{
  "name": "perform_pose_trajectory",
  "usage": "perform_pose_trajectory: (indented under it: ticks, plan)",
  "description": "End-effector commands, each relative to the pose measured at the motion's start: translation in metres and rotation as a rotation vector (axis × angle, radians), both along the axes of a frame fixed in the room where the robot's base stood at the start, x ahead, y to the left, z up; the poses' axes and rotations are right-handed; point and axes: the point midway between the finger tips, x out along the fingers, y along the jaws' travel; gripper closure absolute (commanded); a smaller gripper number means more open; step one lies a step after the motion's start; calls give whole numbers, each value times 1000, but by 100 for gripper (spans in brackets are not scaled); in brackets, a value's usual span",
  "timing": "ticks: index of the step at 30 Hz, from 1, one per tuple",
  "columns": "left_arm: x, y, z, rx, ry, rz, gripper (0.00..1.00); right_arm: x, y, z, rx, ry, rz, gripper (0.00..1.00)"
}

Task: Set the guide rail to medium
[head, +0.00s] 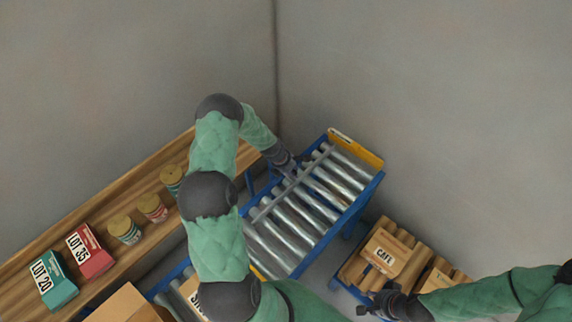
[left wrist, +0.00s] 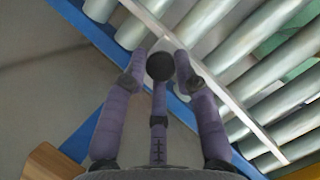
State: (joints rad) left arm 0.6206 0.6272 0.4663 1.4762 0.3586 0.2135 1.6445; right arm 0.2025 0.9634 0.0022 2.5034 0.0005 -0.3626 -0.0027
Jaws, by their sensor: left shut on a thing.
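The guide rail (head: 308,171) is a thin grey bar lying lengthwise over the rollers of the blue-framed conveyor (head: 355,207). In the left wrist view the rail (left wrist: 258,132) runs diagonally just beyond my fingers. My left gripper (head: 291,169) is at the conveyor's left side, next to the rail. In the left wrist view its fingers (left wrist: 161,62) are closed around a round black knob (left wrist: 160,67). The knob's link to the rail is hidden. I see no readable size marks. My right gripper (head: 370,304) is low at the right, away from the rail; its fingers are too small to read.
A wooden shelf (head: 98,222) at the left holds cans and boxes, including a red box (head: 90,251) and a teal box (head: 53,280). A crate labelled CAFE (head: 386,252) stands right of the conveyor. A yellow end plate (head: 357,148) closes the conveyor's far end near the walls.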

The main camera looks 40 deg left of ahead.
Motion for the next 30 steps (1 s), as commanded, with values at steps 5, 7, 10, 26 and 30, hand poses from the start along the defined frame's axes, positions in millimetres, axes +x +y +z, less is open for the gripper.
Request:
perform_pose_trajectory:
  ticks: [5,7,10,26,30]
  plan:
    - [2,1,1,3,-4,1,100,0,0,-1,0,1,0,60]
    - [2,1,1,3,-4,1,100,0,0,-1,0,1,0,60]
    - [2,1,1,3,-5,1,48,0,0,-1,0,1,0,60]
    - [-4,5,16,4,-4,0,48,0,0,-1,0,0,0,60]
    - [-12,10,40,4,-6,3,48,0,0,-1,0,0,0,60]
